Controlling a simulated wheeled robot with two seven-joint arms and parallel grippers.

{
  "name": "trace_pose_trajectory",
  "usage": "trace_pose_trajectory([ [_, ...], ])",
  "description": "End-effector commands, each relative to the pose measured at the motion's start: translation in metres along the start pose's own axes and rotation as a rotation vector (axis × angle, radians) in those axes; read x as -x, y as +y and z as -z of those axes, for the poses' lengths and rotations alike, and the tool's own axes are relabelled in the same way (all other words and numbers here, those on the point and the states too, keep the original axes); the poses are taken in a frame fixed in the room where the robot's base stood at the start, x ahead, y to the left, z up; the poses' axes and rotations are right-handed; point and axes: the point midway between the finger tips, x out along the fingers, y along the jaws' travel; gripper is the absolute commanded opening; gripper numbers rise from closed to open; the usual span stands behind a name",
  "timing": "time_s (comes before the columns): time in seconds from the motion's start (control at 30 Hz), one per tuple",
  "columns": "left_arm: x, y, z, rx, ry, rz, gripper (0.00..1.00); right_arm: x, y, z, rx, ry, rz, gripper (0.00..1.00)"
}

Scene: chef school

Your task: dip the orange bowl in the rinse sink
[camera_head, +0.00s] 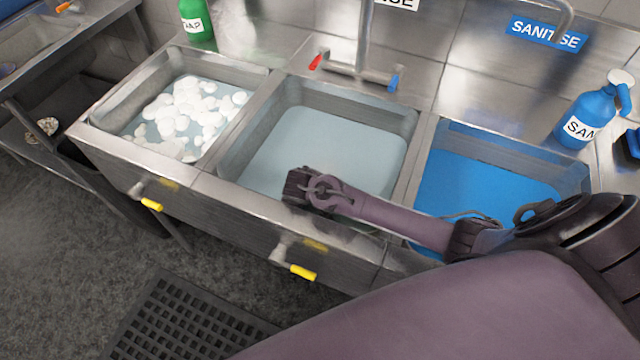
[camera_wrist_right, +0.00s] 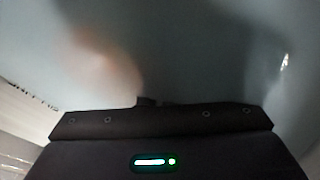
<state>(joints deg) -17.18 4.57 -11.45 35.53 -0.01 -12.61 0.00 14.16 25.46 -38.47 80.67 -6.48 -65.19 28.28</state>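The rinse sink is the middle basin (camera_head: 330,140), filled with pale grey-blue water. My right arm reaches in from the right, and its dark wrist end (camera_head: 300,188) is over the front left part of this basin. The right gripper's fingers are hidden in the head view. The right wrist view shows the dark gripper housing (camera_wrist_right: 160,122) against cloudy grey-blue, with no clear fingertips. A blurred pale orange-pink patch (camera_wrist_right: 105,62) shows there; I cannot tell whether it is the orange bowl or whether it is held. No clear bowl shows in the head view. My left gripper is out of view.
A basin of white foam (camera_head: 185,115) is on the left and a blue sanitise basin (camera_head: 485,190) on the right. A tap (camera_head: 360,70) stands behind the rinse basin.

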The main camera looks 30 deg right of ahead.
Motion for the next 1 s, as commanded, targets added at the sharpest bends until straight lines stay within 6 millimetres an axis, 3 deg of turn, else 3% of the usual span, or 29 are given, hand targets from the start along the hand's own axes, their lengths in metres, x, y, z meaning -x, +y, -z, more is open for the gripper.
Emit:
trace_pose_trajectory([
  [0.03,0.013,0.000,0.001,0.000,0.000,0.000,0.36,0.012,0.005,0.004,-0.002,0.000,-0.001,0.00],
  [1.0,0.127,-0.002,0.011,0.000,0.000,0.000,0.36,0.114,0.046,0.042,-0.005,0.000,-0.003,0.00],
])
